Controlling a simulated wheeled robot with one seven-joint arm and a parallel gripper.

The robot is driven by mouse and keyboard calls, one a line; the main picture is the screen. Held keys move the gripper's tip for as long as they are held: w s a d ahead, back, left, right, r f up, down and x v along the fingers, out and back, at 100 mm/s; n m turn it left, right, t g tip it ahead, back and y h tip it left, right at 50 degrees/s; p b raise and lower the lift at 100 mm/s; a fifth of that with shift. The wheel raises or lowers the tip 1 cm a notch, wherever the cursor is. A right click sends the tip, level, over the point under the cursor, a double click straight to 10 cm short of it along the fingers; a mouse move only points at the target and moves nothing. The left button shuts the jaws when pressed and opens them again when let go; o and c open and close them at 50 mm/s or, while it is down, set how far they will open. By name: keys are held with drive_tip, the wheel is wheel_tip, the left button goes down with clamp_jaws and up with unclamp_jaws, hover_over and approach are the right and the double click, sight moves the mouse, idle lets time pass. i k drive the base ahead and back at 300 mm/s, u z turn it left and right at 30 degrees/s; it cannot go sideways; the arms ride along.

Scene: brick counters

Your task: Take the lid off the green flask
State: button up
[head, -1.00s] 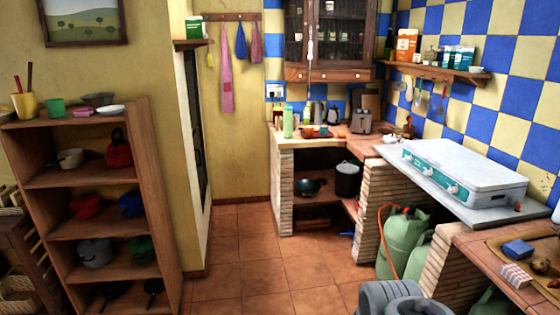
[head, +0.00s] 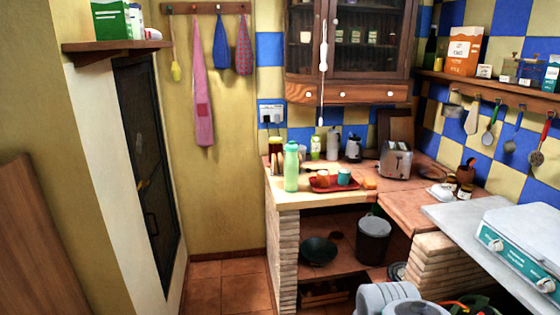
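The green flask (head: 291,171) stands upright near the front left corner of the brick counter (head: 287,197).
A red tray (head: 322,188) with cups is right of the flask. Behind are bottles, a moka pot and a toaster (head: 396,159). A wall cabinet (head: 350,50) hangs above. A white stove (head: 525,245) stands right. Open floor (head: 225,285) lies left of the counter.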

sight(292, 147)
drive_tip(key=i, duration=2.55)
drive_tip(key=u, duration=0.9)
